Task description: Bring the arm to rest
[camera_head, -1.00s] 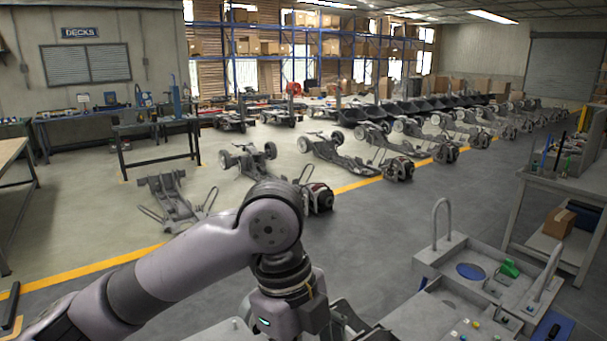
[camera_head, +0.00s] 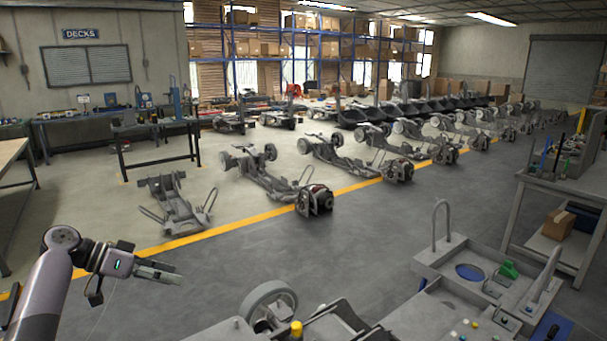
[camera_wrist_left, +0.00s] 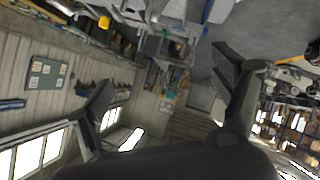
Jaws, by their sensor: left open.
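My left arm comes in at the lower left of the head view. Its left gripper (camera_head: 160,272) points to the right, above the floor near the yellow line. In the left wrist view the two dark fingers of the left gripper (camera_wrist_left: 165,85) stand wide apart with nothing between them, so it is open and empty. My right gripper is in neither view.
A grey unit with a raised handle (camera_head: 442,222) and a wheel (camera_head: 268,303) fill the lower right and bottom. A grey workbench (camera_head: 560,190) stands at the right. Chassis frames (camera_head: 178,205) line up beyond the yellow line (camera_head: 225,232). Bare floor lies between.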

